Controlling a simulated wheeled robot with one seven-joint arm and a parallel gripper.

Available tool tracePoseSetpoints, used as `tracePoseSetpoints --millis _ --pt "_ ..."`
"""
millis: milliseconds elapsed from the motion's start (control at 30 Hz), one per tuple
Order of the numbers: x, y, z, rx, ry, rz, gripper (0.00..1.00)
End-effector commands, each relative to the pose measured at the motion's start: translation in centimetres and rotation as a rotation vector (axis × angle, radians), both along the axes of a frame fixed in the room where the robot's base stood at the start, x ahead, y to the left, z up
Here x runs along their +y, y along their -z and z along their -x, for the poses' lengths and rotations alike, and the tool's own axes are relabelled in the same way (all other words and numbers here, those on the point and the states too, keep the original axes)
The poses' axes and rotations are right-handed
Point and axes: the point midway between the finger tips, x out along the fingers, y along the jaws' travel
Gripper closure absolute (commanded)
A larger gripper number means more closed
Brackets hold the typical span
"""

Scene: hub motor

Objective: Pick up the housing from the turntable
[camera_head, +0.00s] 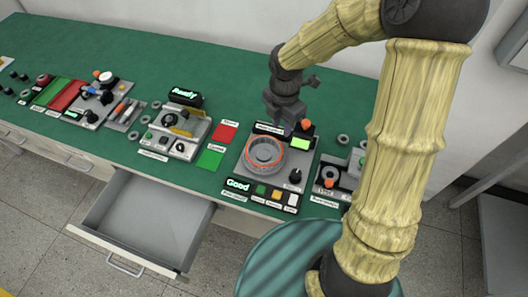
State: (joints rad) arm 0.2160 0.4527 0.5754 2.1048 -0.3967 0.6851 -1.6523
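The housing (264,149) is a round grey ring-shaped part with an orange line along its rim. It sits on the grey turntable station (245,181) at the front of the green bench, right of centre. The turntable under it is mostly hidden. My gripper (290,127) is just above and behind the housing, pointing down, and appears apart from it. Its fingers are small and dark here, so I cannot tell whether they are open or shut. Nothing can be seen hanging from it.
A lit "Good" panel (237,185) and coloured buttons line the station's front. A black knob (295,176) stands right of the housing. Red (225,132) and green (210,157) pads lie to the left. An open, empty drawer (150,225) juts out below the bench.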

Motion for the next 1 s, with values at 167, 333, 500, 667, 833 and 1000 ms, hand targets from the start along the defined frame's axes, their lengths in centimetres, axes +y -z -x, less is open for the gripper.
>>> tracePoseSetpoints --millis 167,333,500,667,833,1000 --pt "0.7 -0.2 -0.7 0.006 -0.154 -0.005 0.71" --pt "0.7 -0.1 -0.7 0.006 -0.16 -0.005 0.71" --pt "0.7 0.1 -0.7 0.007 -0.158 -0.005 0.71" --pt "0.7 2.0 -0.6 0.01 -0.158 -0.004 0.71" --pt "0.7 5.0 -0.6 0.01 -0.159 -0.004 0.71" --pt "0.8 8.0 -0.6 0.01 -0.158 -0.004 0.71"
